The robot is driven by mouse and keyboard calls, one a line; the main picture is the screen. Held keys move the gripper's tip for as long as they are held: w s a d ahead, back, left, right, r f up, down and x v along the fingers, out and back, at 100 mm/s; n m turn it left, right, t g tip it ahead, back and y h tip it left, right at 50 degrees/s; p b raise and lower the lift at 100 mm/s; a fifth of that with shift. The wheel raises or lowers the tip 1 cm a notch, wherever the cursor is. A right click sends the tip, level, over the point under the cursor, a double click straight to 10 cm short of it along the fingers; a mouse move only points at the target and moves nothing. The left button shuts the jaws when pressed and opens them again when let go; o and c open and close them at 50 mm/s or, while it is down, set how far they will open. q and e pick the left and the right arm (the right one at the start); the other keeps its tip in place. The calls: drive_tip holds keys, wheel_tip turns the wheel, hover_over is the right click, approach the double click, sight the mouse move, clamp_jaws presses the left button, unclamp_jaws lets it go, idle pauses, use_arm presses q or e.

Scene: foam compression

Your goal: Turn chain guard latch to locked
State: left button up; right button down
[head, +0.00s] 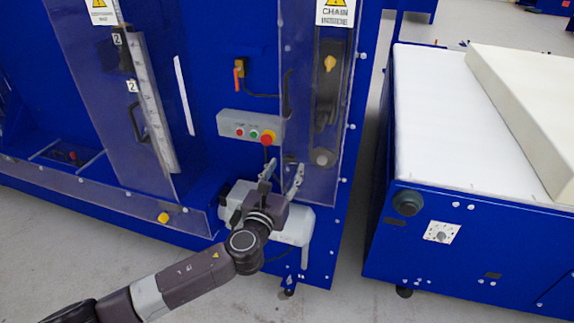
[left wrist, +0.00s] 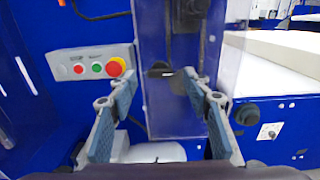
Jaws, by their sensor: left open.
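The clear chain guard (head: 309,120) stands upright on the blue machine under a yellow "CHAIN INSIDE" label. It also shows in the left wrist view (left wrist: 150,110). A small dark piece (left wrist: 160,71), which looks like the guard's latch, sits at the guard's left side in the left wrist view. Whether it is in its locked position I cannot tell. My left gripper (head: 283,172) is open in front of the guard's lower left edge. In the left wrist view its fingers (left wrist: 160,84) spread to either side of the dark piece, with nothing gripped. My right gripper is out of view.
A grey button box (head: 250,126) with a red emergency button sits just above and left of my gripper. A grey motor-like housing (head: 298,226) lies below it. A blue table (head: 480,245) with white foam stands right, across a narrow floor gap.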

use_arm(q)
drive_tip(key=shift+x, duration=0.85)
drive_tip(key=c, duration=1.2)
